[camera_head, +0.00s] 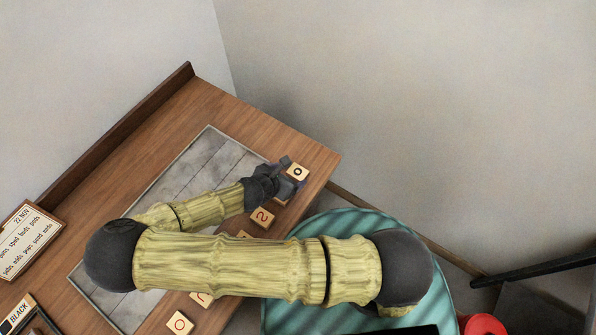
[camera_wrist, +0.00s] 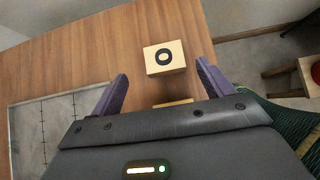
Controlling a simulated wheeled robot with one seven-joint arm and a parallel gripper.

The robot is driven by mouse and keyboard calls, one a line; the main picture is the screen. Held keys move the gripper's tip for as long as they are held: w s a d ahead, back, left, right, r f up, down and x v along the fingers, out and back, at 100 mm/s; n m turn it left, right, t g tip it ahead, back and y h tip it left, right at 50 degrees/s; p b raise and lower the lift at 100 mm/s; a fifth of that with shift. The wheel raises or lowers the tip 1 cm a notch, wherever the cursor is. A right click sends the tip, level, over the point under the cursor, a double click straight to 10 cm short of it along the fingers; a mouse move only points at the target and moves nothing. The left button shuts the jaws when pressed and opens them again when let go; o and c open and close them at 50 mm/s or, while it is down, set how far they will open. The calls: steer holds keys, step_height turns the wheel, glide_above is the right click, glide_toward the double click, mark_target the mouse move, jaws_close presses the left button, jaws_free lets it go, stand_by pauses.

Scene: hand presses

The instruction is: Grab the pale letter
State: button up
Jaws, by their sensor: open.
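A pale wooden letter block with a black round letter, like an o (camera_head: 299,172), lies near the table's far right corner in the head view. In the wrist view the o block (camera_wrist: 165,58) sits just beyond and between my fingertips, with its letter face up. My gripper (camera_head: 289,173) is open and empty beside it; its two purple fingers (camera_wrist: 162,70) are spread wide in the wrist view. A second pale block (camera_wrist: 173,104) shows partly between the fingers, mostly hidden by the gripper body. Other pale blocks carry red letters, such as one block (camera_head: 263,217) below the gripper.
The wooden table (camera_head: 130,150) holds a grey slab (camera_head: 205,150) left of the blocks. More letter blocks (camera_head: 180,322) lie along the near edge, some behind my arm. A word card (camera_head: 28,238) and a box marked BLACK (camera_head: 18,313) are at left. A teal round surface (camera_head: 330,230) adjoins.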

mark_target(297, 173)
steer(key=shift+d, duration=0.1)
steer(key=shift+w+d+f, duration=0.15)
steer(key=shift+d+f, duration=0.05)
steer(key=shift+p+x, duration=0.95)
steer(key=shift+x, duration=1.3)
steer(key=c, duration=1.1)
steer(key=shift+o, duration=0.2)
step_height(297, 173, up, 10)
steer(key=b, duration=0.1)
steer(key=shift+b, duration=0.3)
